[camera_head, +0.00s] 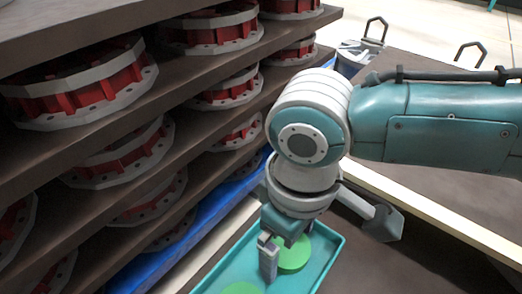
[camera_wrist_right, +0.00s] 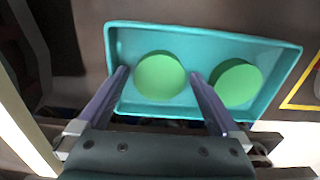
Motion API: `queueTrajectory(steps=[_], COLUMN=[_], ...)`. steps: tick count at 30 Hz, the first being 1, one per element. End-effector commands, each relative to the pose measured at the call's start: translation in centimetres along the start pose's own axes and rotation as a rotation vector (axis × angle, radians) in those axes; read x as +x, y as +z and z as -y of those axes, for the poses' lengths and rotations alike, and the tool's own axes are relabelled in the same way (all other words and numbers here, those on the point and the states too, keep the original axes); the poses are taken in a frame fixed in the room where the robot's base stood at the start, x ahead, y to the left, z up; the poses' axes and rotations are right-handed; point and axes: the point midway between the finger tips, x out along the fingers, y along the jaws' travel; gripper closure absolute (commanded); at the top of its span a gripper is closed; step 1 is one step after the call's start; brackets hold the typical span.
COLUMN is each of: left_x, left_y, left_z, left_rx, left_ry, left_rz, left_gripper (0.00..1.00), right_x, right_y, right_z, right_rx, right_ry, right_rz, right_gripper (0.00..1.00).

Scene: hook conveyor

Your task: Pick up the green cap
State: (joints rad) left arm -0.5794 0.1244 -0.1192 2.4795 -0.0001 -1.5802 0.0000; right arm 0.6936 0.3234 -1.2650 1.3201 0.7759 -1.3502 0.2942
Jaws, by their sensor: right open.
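Two round green caps lie in a teal tray (camera_head: 334,262). One green cap (camera_head: 292,256) is by my right gripper (camera_head: 268,255) in the head view, partly hidden behind it. The other green cap (camera_head: 240,288) is at the bottom edge of that view. In the right wrist view, one green cap (camera_wrist_right: 160,75) shows between the two spread fingers of my right gripper (camera_wrist_right: 158,78). The other green cap (camera_wrist_right: 238,83) lies to the right, outside the fingers. The gripper is open and empty, pointing down over the tray (camera_wrist_right: 200,32). My left gripper is out of view.
A dark shelf (camera_head: 215,68) with several red and grey ring-shaped parts (camera_head: 85,82) stands at the left. A blue strip (camera_head: 205,215) runs along its lower edge. In the right wrist view, a yellow line (camera_wrist_right: 300,88) marks the surface right of the tray.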

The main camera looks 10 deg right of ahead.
Motion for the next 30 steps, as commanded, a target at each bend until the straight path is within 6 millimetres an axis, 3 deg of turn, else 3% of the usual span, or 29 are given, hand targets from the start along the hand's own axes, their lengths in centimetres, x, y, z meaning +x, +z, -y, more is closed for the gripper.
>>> queueTrajectory(steps=[5, 25, 30], left_x=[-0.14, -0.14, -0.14], left_y=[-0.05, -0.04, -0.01], left_z=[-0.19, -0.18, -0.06], left_rx=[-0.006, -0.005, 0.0], left_ry=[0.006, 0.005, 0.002], left_rz=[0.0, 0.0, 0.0], left_gripper=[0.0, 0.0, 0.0], right_x=[-0.15, -0.14, -0.13], right_y=[-0.03, -0.01, 0.0], right_z=[0.02, 0.04, 0.03], right_rx=[0.0, -0.001, -0.001], right_ry=[0.0, 0.0, 0.0], right_rz=[-0.001, 0.0, 0.0], right_gripper=[0.0, 0.75, 0.76])
